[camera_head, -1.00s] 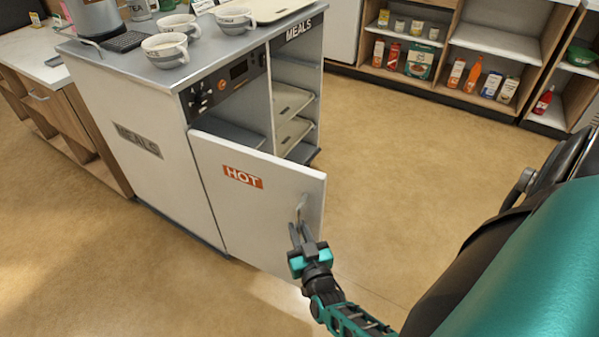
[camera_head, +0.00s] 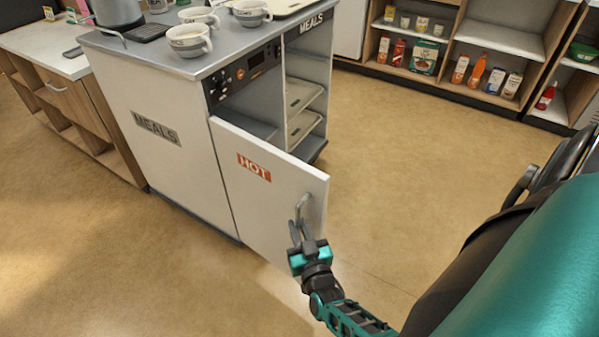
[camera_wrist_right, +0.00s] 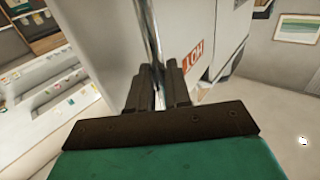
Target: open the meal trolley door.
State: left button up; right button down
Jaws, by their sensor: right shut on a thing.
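The meal trolley (camera_head: 165,165) is a white cabinet with a grey top, left of centre in the head view. Its white door (camera_head: 262,205) with a red HOT label stands swung outward, and part of the inside shows behind it. The door's metal handle (camera_head: 302,207) is near its free edge. My right gripper (camera_head: 297,232) is shut on the handle. In the right wrist view the fingers (camera_wrist_right: 158,88) close around the handle bar (camera_wrist_right: 152,40), with the door (camera_wrist_right: 185,30) and its label beyond. My left gripper is not in view.
Several cups (camera_head: 190,40) and an urn (camera_head: 117,12) stand on the trolley top. Trays (camera_head: 302,95) sit inside its right bay. A wooden counter (camera_head: 75,100) adjoins on the left. Shelves (camera_head: 490,50) stand at the back right. The floor (camera_head: 400,165) between is clear.

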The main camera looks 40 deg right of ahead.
jog(key=shift+w+a+r, duration=0.15)
jog(key=shift+w+a, duration=0.1)
jog(key=shift+w, duration=0.15)
jog(key=c, duration=1.5)
grip_release()
jog(key=shift+o, duration=0.8)
jog(key=shift+w, duration=0.1)
jog(key=shift+o, duration=0.5)
jog(key=shift+d, duration=0.1)
jog(key=shift+s+f, duration=0.2)
jog(key=shift+s, duration=0.05)
jog(key=shift+s, duration=0.1)
